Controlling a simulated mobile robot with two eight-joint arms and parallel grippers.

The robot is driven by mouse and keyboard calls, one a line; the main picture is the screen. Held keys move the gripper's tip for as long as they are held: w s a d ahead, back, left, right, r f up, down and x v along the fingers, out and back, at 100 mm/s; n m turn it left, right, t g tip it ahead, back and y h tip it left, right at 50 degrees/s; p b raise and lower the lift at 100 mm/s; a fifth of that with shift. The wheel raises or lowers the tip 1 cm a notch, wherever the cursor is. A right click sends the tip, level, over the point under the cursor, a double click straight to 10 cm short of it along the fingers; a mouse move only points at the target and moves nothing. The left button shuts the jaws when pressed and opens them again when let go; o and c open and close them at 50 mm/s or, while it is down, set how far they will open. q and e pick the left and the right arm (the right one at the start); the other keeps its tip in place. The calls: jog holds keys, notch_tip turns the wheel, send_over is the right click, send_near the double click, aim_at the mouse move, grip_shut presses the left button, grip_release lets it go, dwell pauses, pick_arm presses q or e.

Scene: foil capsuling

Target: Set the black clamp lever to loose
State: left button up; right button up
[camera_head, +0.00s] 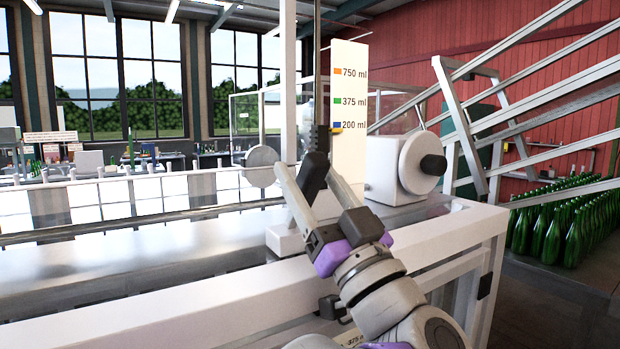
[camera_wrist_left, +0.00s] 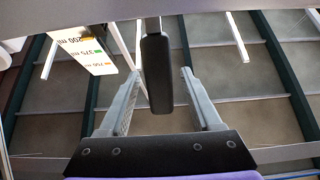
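The black clamp lever (camera_head: 314,175) is at the post beside the white size scale (camera_head: 349,105), which is marked 750, 375 and 200 ml. My left gripper (camera_head: 297,190) reaches up to it from below. In the left wrist view, the lever (camera_wrist_left: 157,74) hangs between the two grey fingers of the left gripper (camera_wrist_left: 160,95). The fingers are open, with a gap on each side of the lever. My right gripper is not in view.
A yellow pointer (camera_head: 336,129) sits near the 200 ml mark. A white machine housing with a black knob (camera_head: 433,165) stands just right of the post. The white bench frame (camera_head: 190,310) runs below my arm. Green bottles (camera_head: 560,225) stand at the right.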

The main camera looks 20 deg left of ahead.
pick_arm(q)
jog(key=b+v, duration=0.2)
jog(key=v, duration=0.8)
jog(key=shift+s+d+f, duration=0.2)
jog(key=shift+s+d, duration=0.05)
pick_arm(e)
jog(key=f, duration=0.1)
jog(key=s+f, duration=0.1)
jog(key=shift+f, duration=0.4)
